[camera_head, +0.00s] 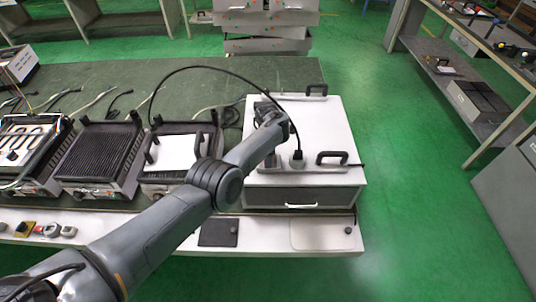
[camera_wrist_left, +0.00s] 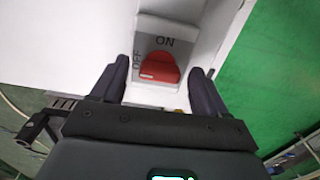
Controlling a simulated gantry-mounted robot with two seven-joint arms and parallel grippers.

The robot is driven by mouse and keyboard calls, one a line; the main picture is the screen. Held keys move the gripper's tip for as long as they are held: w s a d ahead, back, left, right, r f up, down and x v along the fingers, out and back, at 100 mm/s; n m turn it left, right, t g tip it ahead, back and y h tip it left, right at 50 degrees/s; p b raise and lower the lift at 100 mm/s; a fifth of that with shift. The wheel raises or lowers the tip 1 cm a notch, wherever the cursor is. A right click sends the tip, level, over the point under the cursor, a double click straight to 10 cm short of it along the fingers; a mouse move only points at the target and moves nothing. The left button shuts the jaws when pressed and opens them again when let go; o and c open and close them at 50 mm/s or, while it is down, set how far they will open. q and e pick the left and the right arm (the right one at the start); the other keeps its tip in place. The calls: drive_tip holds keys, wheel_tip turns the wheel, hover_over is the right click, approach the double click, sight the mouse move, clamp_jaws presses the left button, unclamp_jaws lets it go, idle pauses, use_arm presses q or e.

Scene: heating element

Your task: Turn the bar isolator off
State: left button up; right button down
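The bar isolator is a grey plate (camera_wrist_left: 182,42) with a red rotary knob (camera_wrist_left: 160,66), seen in the left wrist view. "ON" is printed above the knob and "OFF" runs sideways at its left. I cannot tell for sure which label the knob points to. My left gripper (camera_wrist_left: 160,72) is open, with one dark finger on each side of the knob. A gap shows between each finger and the knob, so it is not gripped. In the head view my left arm reaches over the white box, and its wrist (camera_head: 268,122) hides the isolator. My right gripper is not in view.
The white box (camera_head: 325,125) has black handles (camera_head: 332,157) and a drawer front (camera_head: 300,197). A plug (camera_head: 298,158) with a black cable stands near my wrist. Grill units (camera_head: 97,152) line the bench at left. Green floor (camera_head: 410,200) is clear at right.

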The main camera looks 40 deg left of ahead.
use_arm(q)
wheel_tip(320, 180, up, 9)
drive_tip(key=p, duration=0.3)
drive_tip(key=shift+r+p, duration=0.4)
drive_tip(key=shift+r, duration=0.5)
drive_tip(key=shift+s+r, duration=0.1)
